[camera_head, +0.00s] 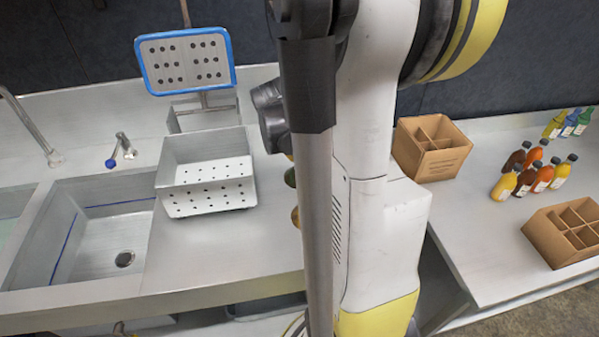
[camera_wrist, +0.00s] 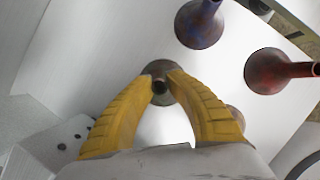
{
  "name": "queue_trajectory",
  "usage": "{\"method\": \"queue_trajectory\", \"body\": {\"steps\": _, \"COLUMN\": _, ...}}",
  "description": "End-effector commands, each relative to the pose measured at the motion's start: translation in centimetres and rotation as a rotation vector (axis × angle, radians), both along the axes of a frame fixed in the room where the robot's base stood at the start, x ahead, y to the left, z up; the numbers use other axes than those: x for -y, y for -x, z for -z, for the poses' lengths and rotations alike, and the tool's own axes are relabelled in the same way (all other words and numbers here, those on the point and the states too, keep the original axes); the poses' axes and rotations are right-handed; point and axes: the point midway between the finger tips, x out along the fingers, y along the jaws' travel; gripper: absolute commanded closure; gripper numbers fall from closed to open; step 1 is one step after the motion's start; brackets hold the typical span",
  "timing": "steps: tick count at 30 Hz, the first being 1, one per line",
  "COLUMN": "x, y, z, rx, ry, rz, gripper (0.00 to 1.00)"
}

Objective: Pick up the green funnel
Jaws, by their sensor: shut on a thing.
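The green funnel (camera_wrist: 158,68) shows in the wrist view as a dull grey-green cone with a dark round spout opening facing the camera. My gripper (camera_wrist: 161,78) has its two yellow fingers closed around the funnel's narrow part, one on each side. The fingers hide part of the funnel. I cannot tell whether its rim touches the counter. In the head view my arm hides the gripper, and only slivers of a green object (camera_head: 290,178) and an orange-brown one (camera_head: 295,216) show beside it.
In the wrist view a purple-blue funnel (camera_wrist: 199,24) and a red funnel (camera_wrist: 268,72) stand close by; another is partly behind the right finger. The head view shows a perforated white bin (camera_head: 208,195), a sink (camera_head: 105,235), cardboard crates (camera_head: 432,150) and several bottles (camera_head: 527,178).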

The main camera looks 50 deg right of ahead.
Motion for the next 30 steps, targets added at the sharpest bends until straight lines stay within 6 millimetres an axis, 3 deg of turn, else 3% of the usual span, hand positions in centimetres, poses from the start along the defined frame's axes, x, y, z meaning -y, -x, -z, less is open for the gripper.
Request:
{"method": "queue_trajectory", "body": {"steps": 8, "x": 0.0, "y": 0.0, "z": -0.5, "rx": 0.0, "ry": 0.0, "rz": 0.0, "gripper": 1.0}}
{"method": "queue_trajectory", "body": {"steps": 17, "x": -0.1, "y": 0.2, "z": -4.8, "rx": -0.001, "ry": 0.0, "rz": 0.002, "gripper": 1.0}}
{"method": "queue_trajectory", "body": {"steps": 24, "x": -2.6, "y": 5.5, "z": -8.0, "rx": -0.002, "ry": -0.001, "rz": 0.003, "gripper": 1.0}}
{"method": "queue_trajectory", "body": {"steps": 30, "x": -4.1, "y": 8.6, "z": -9.9, "rx": -0.002, "ry": -0.001, "rz": 0.002, "gripper": 1.0}}
